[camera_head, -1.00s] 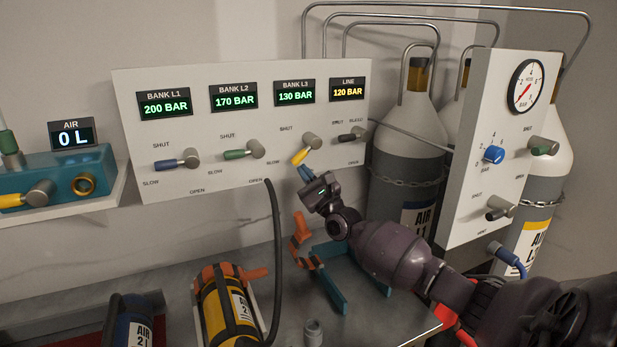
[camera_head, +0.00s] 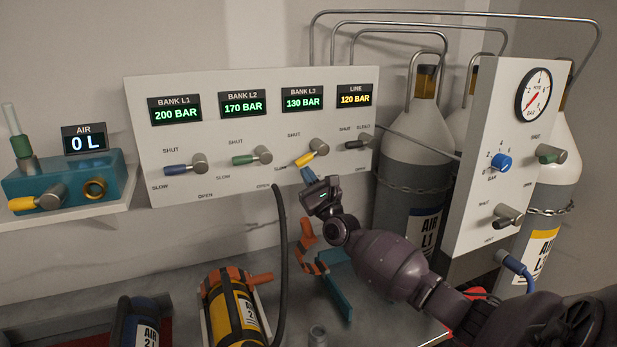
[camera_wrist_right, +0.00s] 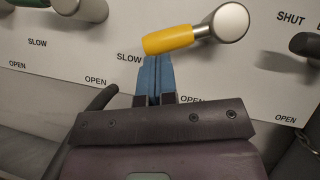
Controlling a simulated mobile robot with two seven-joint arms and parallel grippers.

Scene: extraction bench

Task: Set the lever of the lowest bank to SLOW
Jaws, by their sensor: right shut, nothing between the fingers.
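The lowest reading is 130 BAR on the BANK L3 display (camera_head: 302,103). Its yellow lever (camera_head: 305,159) sits below it on a grey hub (camera_head: 320,147), pointing left and slightly down. In the right wrist view the yellow lever (camera_wrist_right: 168,39) has its free end just above the SLOW label (camera_wrist_right: 128,57). My right gripper (camera_head: 307,174) has its blue fingers together with nothing between them. In the wrist view the fingertips (camera_wrist_right: 155,60) are directly under the yellow lever, apparently touching it. The left gripper is not in view.
The blue L1 lever (camera_head: 178,169) and green L2 lever (camera_head: 244,160) are to the left. The black bleed lever (camera_head: 355,143) is close on the right. A black hose (camera_head: 280,240) hangs left of my gripper. A gauge panel (camera_head: 485,150) and cylinders stand at right.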

